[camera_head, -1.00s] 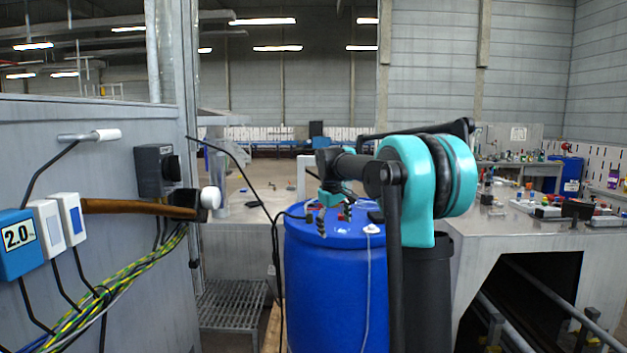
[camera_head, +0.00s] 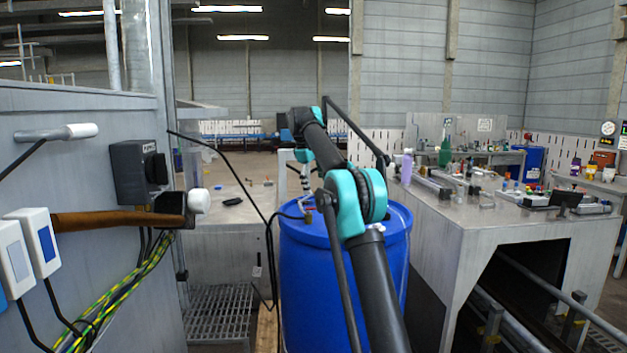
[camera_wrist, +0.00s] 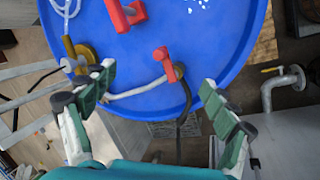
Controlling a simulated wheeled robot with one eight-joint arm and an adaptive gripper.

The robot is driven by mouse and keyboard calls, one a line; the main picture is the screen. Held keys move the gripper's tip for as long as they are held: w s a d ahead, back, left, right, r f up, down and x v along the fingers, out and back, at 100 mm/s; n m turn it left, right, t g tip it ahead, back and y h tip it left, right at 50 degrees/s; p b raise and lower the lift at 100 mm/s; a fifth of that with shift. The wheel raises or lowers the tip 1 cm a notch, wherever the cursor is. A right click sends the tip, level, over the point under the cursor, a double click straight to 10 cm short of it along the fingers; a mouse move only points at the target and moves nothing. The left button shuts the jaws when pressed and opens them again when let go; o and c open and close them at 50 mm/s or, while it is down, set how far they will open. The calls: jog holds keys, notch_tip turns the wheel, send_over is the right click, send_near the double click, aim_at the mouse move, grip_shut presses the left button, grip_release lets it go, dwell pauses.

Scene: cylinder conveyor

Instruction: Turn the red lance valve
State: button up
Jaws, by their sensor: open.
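A blue drum (camera_head: 335,290) stands in front of me, and its lid (camera_wrist: 215,45) fills the upper wrist view. A small red valve piece (camera_wrist: 164,58) sits on a pale tube and dark fitting near the lid's edge. A second red handle (camera_wrist: 125,15) lies farther in on the lid. I cannot tell for sure which is the lance valve. My gripper (camera_wrist: 157,76) is open, its green-padded fingers on either side of the nearer red piece in the wrist view; contact is not visible. In the head view my gripper (camera_head: 305,185) hangs over the drum's left side.
A yellow-brass fitting (camera_wrist: 72,50) is by the left finger. A dark cable (camera_head: 238,180) runs down beside the drum. A wall panel with a hammer (camera_head: 110,220) stands left. A metal bench (camera_head: 440,205) with several items is right.

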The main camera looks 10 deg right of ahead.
jog(key=shift+x, duration=4.65)
jog(key=shift+c, duration=0.3)
jog(key=shift+r, duration=0.1)
jog(key=c, duration=1.8)
jog(key=shift+o, duration=0.3)
jog(key=shift+d, duration=0.1)
jog(key=shift+o, duration=0.3)
jog(key=shift+w, duration=0.1)
jog(key=o, duration=0.5)
